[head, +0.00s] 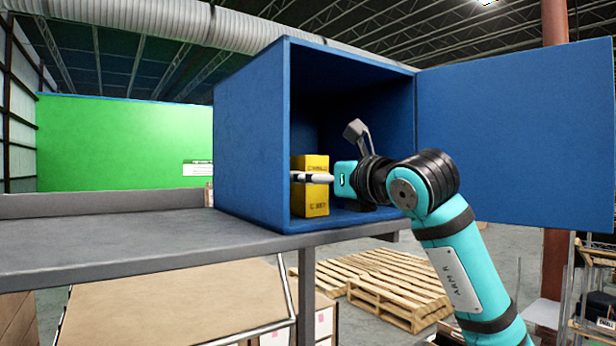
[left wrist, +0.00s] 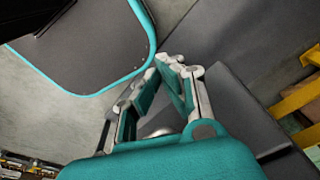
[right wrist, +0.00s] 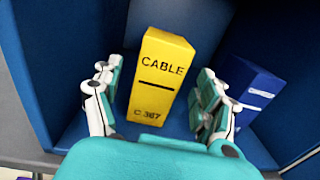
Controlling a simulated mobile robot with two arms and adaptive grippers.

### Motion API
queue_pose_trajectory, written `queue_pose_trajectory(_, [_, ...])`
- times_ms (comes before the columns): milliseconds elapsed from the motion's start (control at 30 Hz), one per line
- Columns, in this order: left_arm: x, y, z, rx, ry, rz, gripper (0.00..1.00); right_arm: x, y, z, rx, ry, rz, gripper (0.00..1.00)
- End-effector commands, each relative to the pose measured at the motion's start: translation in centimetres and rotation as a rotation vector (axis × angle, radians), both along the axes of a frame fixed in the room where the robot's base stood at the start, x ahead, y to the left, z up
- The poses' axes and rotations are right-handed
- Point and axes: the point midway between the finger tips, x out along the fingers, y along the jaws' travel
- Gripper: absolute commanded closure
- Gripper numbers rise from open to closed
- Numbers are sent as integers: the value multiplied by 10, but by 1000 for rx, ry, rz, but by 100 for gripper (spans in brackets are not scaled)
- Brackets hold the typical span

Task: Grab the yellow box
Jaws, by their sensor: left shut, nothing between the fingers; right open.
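The yellow box (head: 314,204) stands upright inside the open blue cabinet (head: 250,150), near its left wall in the head view. In the right wrist view the yellow box (right wrist: 160,85) shows the words "CABLE" and "C 367". My right gripper (right wrist: 155,75) is open, with one finger on each side of the box and gaps visible beside it. In the head view my right gripper (head: 318,178) reaches in from the right, and a finger hides part of the box. My left gripper (left wrist: 178,68) is shut and empty, outside the head view.
A dark blue box (right wrist: 252,92) stands right of the yellow box in the right wrist view. The cabinet door (head: 510,130) is swung open to the right. The cabinet sits on a grey bench (head: 120,240), bare to its left. Pallets (head: 385,285) lie on the floor.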

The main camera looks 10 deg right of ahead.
Motion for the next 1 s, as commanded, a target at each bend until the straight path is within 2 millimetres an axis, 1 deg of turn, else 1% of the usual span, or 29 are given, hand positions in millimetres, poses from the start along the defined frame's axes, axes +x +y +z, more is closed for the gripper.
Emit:
queue_pose_trajectory(33, [1, 0, 14, 0, -1, 0, 100, 8, 3, 5, 0, 5, 1, 25])
queue_pose_trajectory(100, [-1, 0, 25, 0, 2, 0, 100, 17, 7, 6, 1, 6, 2, 25])
queue_pose_trajectory(200, [-7, 1, 34, 1, 10, 0, 100, 29, 11, 4, 1, 4, 1, 25])
queue_pose_trajectory(333, [-15, 1, 38, 3, 22, 0, 100, 40, 14, 1, 1, 3, 0, 25])
queue_pose_trajectory(567, [-17, 3, 36, 5, 27, -1, 100, 41, 15, -1, -1, 2, 0, 25])
queue_pose_trajectory(667, [-17, 3, 36, 5, 27, -1, 100, 40, 15, -1, 0, 1, 0, 37])
queue_pose_trajectory(1000, [-15, 3, 36, 5, 24, 0, 100, 40, 15, -1, 0, 2, 0, 81])
